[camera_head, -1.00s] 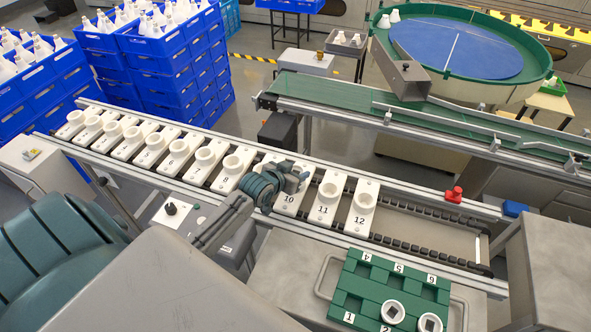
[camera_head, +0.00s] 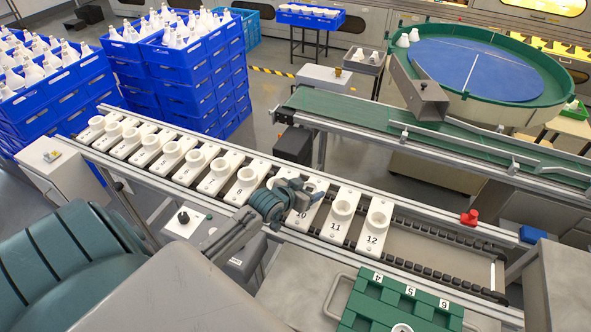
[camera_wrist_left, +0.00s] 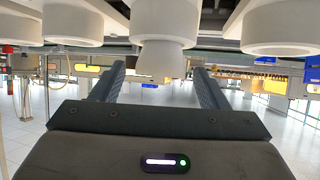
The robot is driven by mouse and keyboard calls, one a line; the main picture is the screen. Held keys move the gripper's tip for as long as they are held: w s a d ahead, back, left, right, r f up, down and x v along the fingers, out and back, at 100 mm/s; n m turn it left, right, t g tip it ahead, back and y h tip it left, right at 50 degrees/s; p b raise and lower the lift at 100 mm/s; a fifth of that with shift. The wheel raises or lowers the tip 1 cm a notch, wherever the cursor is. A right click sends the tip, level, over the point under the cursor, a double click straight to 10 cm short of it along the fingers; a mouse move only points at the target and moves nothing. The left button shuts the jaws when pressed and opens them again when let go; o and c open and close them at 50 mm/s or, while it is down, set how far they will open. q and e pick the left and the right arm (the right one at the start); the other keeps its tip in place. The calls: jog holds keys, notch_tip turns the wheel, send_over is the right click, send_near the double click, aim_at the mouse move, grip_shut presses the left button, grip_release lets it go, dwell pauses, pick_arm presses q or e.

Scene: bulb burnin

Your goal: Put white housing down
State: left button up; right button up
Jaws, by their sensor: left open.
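White ring-shaped housings (camera_head: 343,207) stand on numbered white pallets (camera_head: 335,228) along the conveyor. My left gripper (camera_head: 296,188) is over the row at pallets 9 and 10 and hides the top of pallet 10. In the left wrist view its two fingers (camera_wrist_left: 160,88) are apart, and a white housing (camera_wrist_left: 158,62) shows between them in the picture. I cannot tell whether they touch it. More round white parts line the top of that view. A green tray (camera_head: 365,302) with numbered places is at the bottom right, partly cut off, with a white piece (camera_head: 402,328) at the frame edge. My right gripper is not in view.
The conveyor rail (camera_head: 440,228) continues right of pallet 12 with an empty stretch. A red knob (camera_head: 469,217) sits on the rail. A green belt (camera_head: 350,108) and a round blue-topped table (camera_head: 475,70) stand behind. Blue crates (camera_head: 185,65) are at the back left.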

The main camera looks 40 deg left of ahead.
pick_arm(q)
jog(key=v, duration=1)
jog(key=shift+s+b, duration=0.3)
jog(key=shift+b, duration=0.15)
